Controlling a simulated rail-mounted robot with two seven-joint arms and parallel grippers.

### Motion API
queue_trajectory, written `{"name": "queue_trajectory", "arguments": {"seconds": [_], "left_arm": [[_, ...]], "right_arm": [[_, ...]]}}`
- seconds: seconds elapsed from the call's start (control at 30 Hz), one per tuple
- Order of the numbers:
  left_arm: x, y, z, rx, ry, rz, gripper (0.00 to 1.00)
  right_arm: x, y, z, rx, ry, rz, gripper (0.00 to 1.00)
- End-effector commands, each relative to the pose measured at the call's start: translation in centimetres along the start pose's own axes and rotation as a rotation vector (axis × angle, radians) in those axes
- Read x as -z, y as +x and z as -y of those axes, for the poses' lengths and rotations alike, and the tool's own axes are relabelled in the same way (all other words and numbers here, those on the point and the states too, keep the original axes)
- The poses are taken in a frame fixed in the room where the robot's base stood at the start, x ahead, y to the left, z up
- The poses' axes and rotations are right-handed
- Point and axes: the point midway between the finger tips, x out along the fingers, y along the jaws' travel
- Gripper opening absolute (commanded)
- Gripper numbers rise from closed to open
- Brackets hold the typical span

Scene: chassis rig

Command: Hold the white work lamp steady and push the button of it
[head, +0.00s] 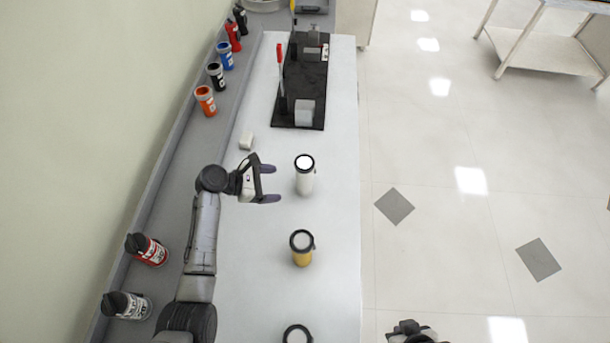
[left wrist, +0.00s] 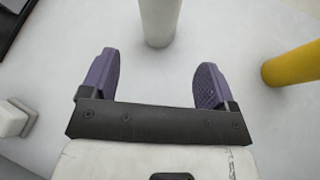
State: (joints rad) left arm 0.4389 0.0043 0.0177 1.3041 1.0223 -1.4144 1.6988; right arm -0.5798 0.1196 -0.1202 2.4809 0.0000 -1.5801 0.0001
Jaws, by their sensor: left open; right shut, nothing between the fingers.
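The white work lamp (head: 305,179) stands upright on the light bench (head: 335,230), with a bright white round top. In the left wrist view its white cylinder (left wrist: 159,20) is just beyond the fingertips, between their lines; its top is out of frame. My left gripper (head: 271,184) is open and empty, left of the lamp and not touching it. Its two purple-grey fingers also show in the left wrist view (left wrist: 158,80). My right gripper (head: 408,329) is at the bottom edge, off the bench over the floor, shut and partly cut off. I cannot make out the lamp's button.
A yellow lamp (head: 302,249) stands nearer, and another dark-rimmed one (head: 297,334) at the bottom edge. A small white block (head: 247,141) lies behind my left gripper. A black board with fixtures (head: 299,92) is farther back. Bottles such as an orange one (head: 206,101) line the left ledge.

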Motion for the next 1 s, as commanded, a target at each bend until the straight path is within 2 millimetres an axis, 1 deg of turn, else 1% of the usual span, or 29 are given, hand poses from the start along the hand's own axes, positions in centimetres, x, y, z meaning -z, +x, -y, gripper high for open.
{"name": "queue_trajectory", "arguments": {"seconds": [0.13,0.23,0.33,0.57,0.83,0.87,1.0], "left_arm": [[0.0,0.0,0.0,-0.003,-0.105,-0.001,0.81],[0.1,0.2,0.0,-0.003,-0.143,-0.001,0.81],[0.3,0.7,0.0,-0.003,-0.159,-0.001,0.81],[0.6,3.3,0.1,-0.003,-0.161,0.000,0.81],[0.6,6.5,0.0,-0.004,-0.160,-0.001,0.81],[0.0,6.5,-0.1,-0.002,-0.162,-0.002,0.81],[-0.1,8.0,-0.1,-0.001,-0.162,-0.002,0.81]], "right_arm": [[0.0,0.0,0.0,0.000,0.000,0.000,0.00],[-0.1,0.2,0.0,0.000,0.000,0.001,0.00],[-0.3,0.9,0.0,0.000,0.000,0.001,0.00],[-1.2,3.8,0.1,0.000,0.000,0.001,0.00],[-2.4,7.2,0.2,0.000,0.000,0.002,0.00],[-2.1,6.5,0.2,0.000,0.000,0.004,0.00],[-2.0,6.0,0.2,0.000,0.000,0.002,0.00]]}}
